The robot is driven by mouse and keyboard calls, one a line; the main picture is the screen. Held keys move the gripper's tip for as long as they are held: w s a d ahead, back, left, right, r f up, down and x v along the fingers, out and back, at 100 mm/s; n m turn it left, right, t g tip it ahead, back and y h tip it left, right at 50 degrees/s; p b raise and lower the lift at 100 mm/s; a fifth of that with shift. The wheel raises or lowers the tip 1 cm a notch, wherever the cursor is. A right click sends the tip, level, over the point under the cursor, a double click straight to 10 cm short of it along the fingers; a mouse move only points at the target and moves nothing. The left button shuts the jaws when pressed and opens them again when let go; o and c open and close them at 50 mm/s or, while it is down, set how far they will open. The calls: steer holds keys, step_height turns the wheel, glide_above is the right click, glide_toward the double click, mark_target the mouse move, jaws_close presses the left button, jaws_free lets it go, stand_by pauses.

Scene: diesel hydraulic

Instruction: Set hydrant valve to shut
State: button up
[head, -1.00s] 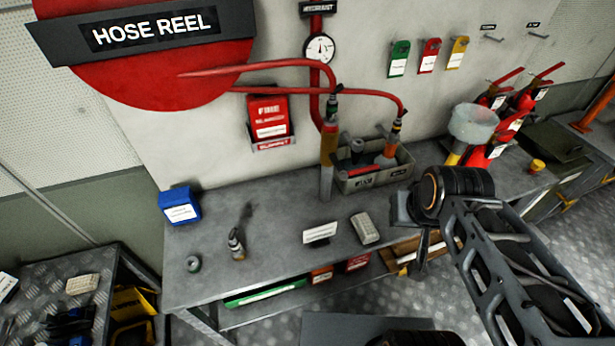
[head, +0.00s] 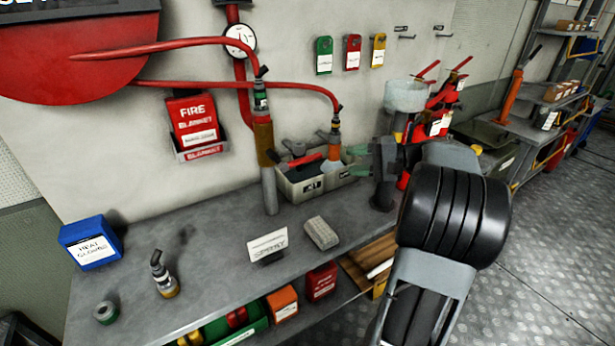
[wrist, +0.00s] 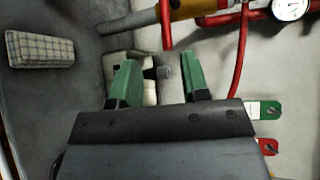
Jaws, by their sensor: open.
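The red hydrant pipe (head: 243,75) runs down the wall through a round white gauge (head: 240,41). Its lower end meets an upright brown-and-grey tube (head: 265,145) with a green-banded fitting and dark lever (head: 261,88) on top. I cannot tell for sure which part is the hydrant valve, or its setting. My gripper (head: 354,161) has green fingers, points left and is beside an orange nozzle (head: 334,142) on a red hose. In the wrist view my gripper (wrist: 160,82) is open and empty, with the brown tube (wrist: 195,9) and gauge (wrist: 291,8) beyond.
A grey caddy (head: 301,188) with tools stands at the bench back, near my gripper. A beige block (head: 320,232), a white sign (head: 268,246), a blue glove box (head: 90,242) and a small bottle (head: 163,275) stand on the bench. Red extinguishers (head: 440,108) are at right.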

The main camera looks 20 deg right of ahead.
mark_target(312, 159)
steer(key=shift+t, duration=0.4)
steer(key=x, duration=1.2)
steer(key=shift+w+d+f, duration=0.1)
steer(key=shift+w+d, duration=0.05)
steer(key=shift+w, duration=0.4)
steer(key=shift+c, duration=0.4)
jaws_close()
